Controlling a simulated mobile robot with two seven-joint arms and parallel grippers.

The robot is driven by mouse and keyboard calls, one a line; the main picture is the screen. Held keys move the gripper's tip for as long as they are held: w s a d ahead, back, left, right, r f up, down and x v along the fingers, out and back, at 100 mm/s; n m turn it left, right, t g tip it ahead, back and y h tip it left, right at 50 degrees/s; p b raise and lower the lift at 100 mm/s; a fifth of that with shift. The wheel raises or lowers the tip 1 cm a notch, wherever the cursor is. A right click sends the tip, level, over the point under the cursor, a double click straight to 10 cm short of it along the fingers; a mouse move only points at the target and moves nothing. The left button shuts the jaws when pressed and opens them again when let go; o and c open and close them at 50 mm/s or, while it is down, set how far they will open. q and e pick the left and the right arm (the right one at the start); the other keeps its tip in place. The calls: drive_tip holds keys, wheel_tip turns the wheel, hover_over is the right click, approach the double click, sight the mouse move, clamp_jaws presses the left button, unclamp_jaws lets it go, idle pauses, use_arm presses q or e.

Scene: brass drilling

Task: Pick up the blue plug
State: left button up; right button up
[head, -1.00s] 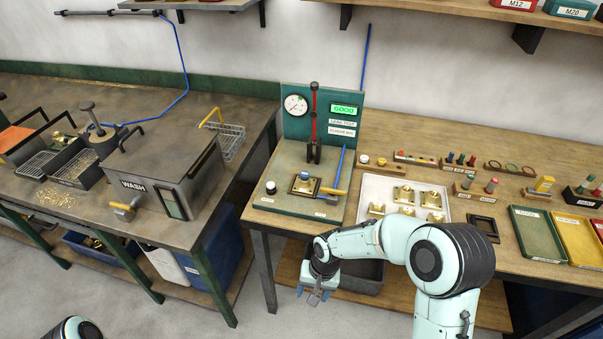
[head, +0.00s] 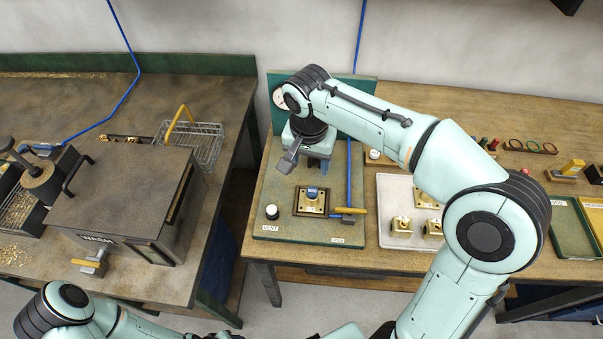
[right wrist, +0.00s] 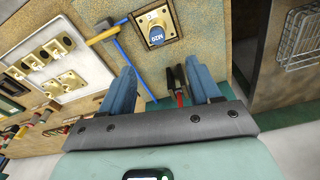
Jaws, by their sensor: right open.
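The blue plug (head: 311,192) stands in the brass block (head: 311,207) on the green test fixture. In the right wrist view the plug (right wrist: 157,35) shows its labelled blue top, beyond the fingers near the upper edge. My right gripper (head: 312,164) is over the back of the fixture, behind the plug in the head view. In the right wrist view its two blue fingers (right wrist: 163,78) are apart with nothing held between them. The plug is clear of the fingers. My left arm shows at the lower left, but its gripper is out of view.
A yellow-handled valve (head: 349,211) and blue tube (head: 349,165) stand right of the block. The fixture's back panel (head: 349,145) is partly hidden by my right arm. A white tray (head: 385,185) with brass blocks lies right.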

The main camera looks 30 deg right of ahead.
hover_over(313, 191)
drive_tip(key=s+a, duration=0.1)
wheel_tip(313, 191, down, 7)
drive_tip(key=shift+b, duration=0.35)
drive_tip(key=shift+w+d+f, duration=0.15)
drive_tip(key=shift+f, duration=0.85)
drive_tip(key=shift+w+d+f, duration=0.1)
drive_tip(key=shift+w+f, duration=0.1)
drive_tip(key=shift+f, duration=0.75)
drive_tip(key=shift+w+d+f, duration=0.15)
drive_tip(key=shift+f, duration=0.85)
drive_tip(key=c, duration=1.1)
